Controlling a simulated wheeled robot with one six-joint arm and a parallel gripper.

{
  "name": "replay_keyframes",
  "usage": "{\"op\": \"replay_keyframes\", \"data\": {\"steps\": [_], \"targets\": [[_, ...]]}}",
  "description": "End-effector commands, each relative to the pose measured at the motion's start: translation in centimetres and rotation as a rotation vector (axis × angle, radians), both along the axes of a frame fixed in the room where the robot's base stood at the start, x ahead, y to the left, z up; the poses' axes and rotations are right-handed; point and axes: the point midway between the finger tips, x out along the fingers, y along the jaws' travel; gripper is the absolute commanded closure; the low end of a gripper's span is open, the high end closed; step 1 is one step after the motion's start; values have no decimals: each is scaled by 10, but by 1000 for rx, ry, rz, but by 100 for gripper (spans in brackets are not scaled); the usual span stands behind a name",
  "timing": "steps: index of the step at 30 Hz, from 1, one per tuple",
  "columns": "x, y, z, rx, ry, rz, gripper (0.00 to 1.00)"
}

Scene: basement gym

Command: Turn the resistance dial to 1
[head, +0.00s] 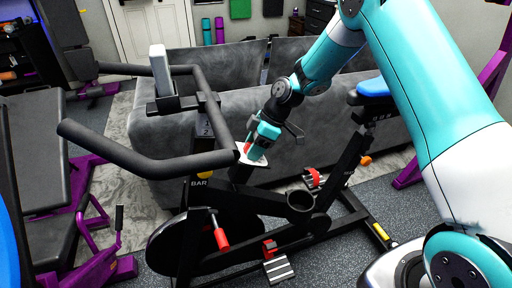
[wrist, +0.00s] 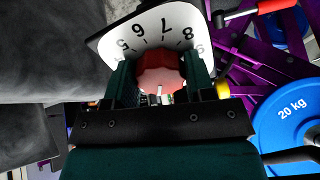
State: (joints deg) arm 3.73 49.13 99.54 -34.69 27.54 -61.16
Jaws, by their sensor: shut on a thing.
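The resistance dial is a red knob (wrist: 160,72) in front of a white number plate (wrist: 120,42) on the exercise bike. In the wrist view the digits 5, 6, 7 and 8 show on the plate, with part of another at the right edge. The rest of the scale and the knob's pointer are hidden. My gripper (wrist: 160,85) is shut on the red knob, with one dark green finger on each side. In the head view my gripper (head: 262,142) reaches down to the white plate (head: 252,160) just behind the handlebars.
The black handlebars (head: 150,165) stand close to the left of my gripper. The blue bike seat (head: 375,87) is to the right. A grey sofa (head: 340,125) stands behind the bike. A blue 20 kg plate (wrist: 285,120) shows at the right in the wrist view.

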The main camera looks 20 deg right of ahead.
Motion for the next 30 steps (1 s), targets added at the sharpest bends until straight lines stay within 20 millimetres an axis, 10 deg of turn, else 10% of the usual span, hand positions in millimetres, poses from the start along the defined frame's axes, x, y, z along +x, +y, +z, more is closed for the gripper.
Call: {"op": "replay_keyframes", "data": {"steps": [9,10,13,30], "targets": [[-4,-2,-5,-6,17,-2,74],[-4,-2,-5,-5,17,-2,44],[-3,-1,-4,-4,14,-1,25],[0,-23,38,-2,0,-3,25]]}}
